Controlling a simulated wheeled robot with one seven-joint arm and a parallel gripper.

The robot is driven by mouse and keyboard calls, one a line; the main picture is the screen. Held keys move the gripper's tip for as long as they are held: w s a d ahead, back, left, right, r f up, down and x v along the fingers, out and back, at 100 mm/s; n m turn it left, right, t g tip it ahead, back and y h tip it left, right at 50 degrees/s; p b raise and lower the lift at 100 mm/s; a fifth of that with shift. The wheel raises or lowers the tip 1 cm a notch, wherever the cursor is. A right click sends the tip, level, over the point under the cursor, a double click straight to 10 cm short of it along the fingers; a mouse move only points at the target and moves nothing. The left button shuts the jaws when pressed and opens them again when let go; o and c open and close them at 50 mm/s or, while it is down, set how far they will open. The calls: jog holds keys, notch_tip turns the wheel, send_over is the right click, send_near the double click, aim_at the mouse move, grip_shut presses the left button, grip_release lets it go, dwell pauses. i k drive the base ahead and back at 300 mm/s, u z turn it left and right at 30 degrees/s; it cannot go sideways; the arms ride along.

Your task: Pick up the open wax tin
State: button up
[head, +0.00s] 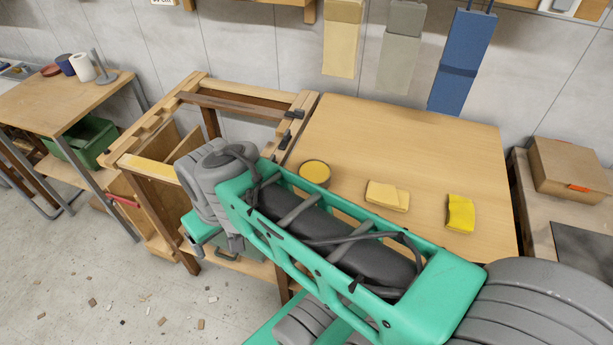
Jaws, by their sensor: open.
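The open wax tin (315,173) is a low round tin with a dark rim and a tan-yellow fill. It stands on the light wooden table top (400,135), near the table's left side. My green and grey arm crosses the foreground, and its upper edge passes just in front of the tin, hiding part of its near side. My gripper's fingers do not show in the head view, so their place relative to the tin is hidden.
A pale yellow sponge-like block (387,196) and a bright yellow one (460,213) lie right of the tin. A wooden frame bench (200,95) adjoins the table's left. Cloths hang on the wall behind. The table's back half is clear.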

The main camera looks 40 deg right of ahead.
aim_at(318, 171)
jog(key=z, duration=0.95)
jog(key=k, duration=0.9)
jog(key=u, duration=1.5)
jog(key=i, duration=0.5)
jog(key=u, duration=0.05)
